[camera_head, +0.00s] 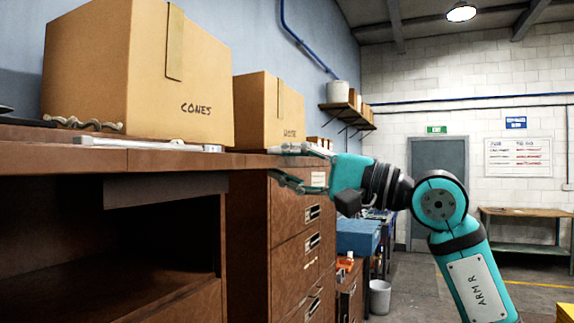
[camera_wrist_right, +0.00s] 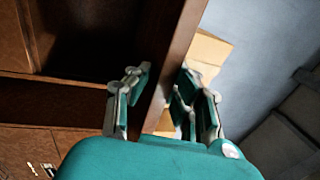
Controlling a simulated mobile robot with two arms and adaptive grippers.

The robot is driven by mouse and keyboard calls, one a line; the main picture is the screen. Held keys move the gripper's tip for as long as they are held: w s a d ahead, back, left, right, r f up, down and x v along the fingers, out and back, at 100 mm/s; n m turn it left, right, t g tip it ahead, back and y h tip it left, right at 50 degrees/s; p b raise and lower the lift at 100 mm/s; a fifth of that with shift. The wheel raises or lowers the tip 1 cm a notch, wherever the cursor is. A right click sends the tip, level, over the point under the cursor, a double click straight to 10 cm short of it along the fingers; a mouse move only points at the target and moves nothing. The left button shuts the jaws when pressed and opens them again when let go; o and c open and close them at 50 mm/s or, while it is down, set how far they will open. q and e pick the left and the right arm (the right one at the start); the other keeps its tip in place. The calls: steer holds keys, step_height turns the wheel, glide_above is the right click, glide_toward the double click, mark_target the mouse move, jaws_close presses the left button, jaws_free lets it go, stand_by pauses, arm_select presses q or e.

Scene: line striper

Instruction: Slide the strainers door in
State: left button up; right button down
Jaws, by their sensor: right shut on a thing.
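A dark brown panel (camera_head: 165,188), which looks like the strainers door, sticks out flat just under the worktop (camera_head: 190,160), above an open compartment (camera_head: 110,255). My right gripper (camera_head: 298,165) is to the right of this panel, by the drawer cabinet, with one finger above the worktop's height and one below. In the right wrist view my gripper (camera_wrist_right: 160,100) has its fingers on both sides of a brown board edge (camera_wrist_right: 171,65). The board looks like the worktop's front edge. The dark compartment (camera_wrist_right: 85,40) is on one side of it. My left gripper is out of view.
Cardboard boxes, one marked CONES (camera_head: 185,85) and a smaller one (camera_head: 255,110), stand on the worktop. A pale flat bar (camera_head: 145,143) lies near its front edge. Drawers with handles (camera_head: 300,240) are below my right gripper. Open floor (camera_head: 410,285) lies at the right.

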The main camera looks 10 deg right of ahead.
steer(key=shift+w+a+r, duration=0.1)
steer(key=shift+w+a+r+p, duration=0.1)
steer(key=shift+a+p, duration=0.1)
steer(key=shift+p, duration=0.1)
steer(key=shift+w+a, duration=0.15)
steer(key=shift+a, duration=0.1)
steer(key=x, duration=0.3)
steer(key=shift+w+a+f+p, duration=0.2)
steer(key=shift+a+f+p, duration=0.05)
steer(key=shift+f+p, duration=0.15)
steer(key=shift+w+a+r+p, duration=0.1)
steer(key=shift+w+a+p, duration=0.2)
steer(key=shift+w+a, duration=0.3)
steer(key=shift+a, duration=0.2)
steer(key=shift+w+a, duration=0.1)
steer(key=shift+a, duration=0.05)
